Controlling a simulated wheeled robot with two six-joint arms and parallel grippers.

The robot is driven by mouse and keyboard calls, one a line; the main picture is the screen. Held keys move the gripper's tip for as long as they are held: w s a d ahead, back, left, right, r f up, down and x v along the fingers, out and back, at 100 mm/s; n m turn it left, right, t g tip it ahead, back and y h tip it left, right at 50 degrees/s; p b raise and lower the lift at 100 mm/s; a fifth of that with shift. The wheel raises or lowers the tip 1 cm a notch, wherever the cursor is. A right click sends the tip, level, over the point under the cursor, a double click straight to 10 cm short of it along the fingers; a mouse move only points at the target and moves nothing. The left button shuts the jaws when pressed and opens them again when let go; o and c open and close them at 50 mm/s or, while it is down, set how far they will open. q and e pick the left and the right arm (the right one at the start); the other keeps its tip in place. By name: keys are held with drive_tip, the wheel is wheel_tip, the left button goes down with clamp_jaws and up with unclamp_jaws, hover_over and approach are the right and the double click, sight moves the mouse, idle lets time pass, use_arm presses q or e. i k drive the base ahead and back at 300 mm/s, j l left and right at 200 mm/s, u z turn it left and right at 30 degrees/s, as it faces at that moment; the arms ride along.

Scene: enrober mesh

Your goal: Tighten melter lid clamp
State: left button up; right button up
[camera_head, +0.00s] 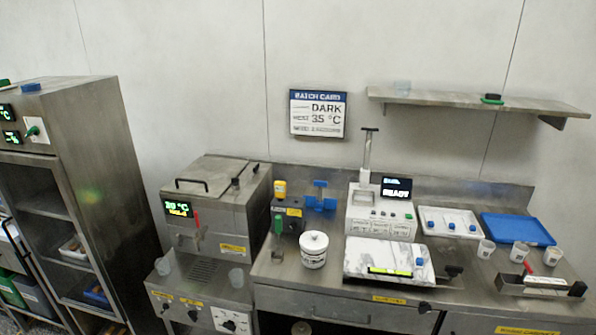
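The melter (232,222) is a steel box left of the bench, with a lit display (177,209) on its front. Its steel lid (210,170) lies on top and looks closed, with a black bar handle (191,184). A small dark knob (235,182) stands near the lid's front right, and a red lever (196,219) hangs on the front face. I cannot tell which of these is the lid clamp, or how tight it is. Neither of my grippers is in view.
A white lidded tub (313,250), a dark unit with a green handle (285,222) and a white machine reading READY (380,215) stand right of the melter. A blue tray (518,229) and several cups are farther right. A tall steel cabinet (100,150) stands at left.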

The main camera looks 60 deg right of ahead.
sight(255, 169)
drive_tip(key=z, duration=1.85)
drive_tip(key=i, duration=0.5)
